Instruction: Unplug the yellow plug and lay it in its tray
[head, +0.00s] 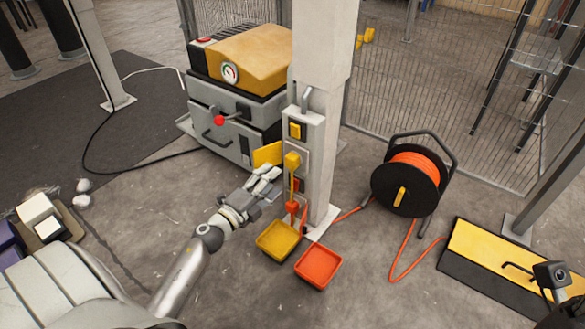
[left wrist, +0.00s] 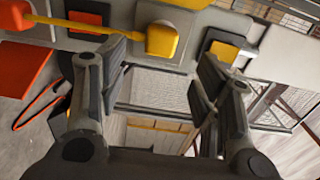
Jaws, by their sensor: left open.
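The yellow plug (head: 292,160) sits in a socket on the pale post, with a yellow cord hanging down from it. It also shows in the left wrist view (left wrist: 162,40), just beyond and between my fingertips. My left gripper (head: 268,177) is open, a little below and left of the plug in the head view. The fingers look apart from the plug. The yellow tray (head: 278,240) lies empty on the floor at the foot of the post. My right gripper is not in view.
An orange tray (head: 318,265) lies beside the yellow one. An orange connector (head: 292,207) hangs below the plug. A yellow flap (head: 267,154) sticks out beside the socket. A cable reel (head: 405,185) stands to the right; a grey machine with a yellow top (head: 245,60) stands behind.

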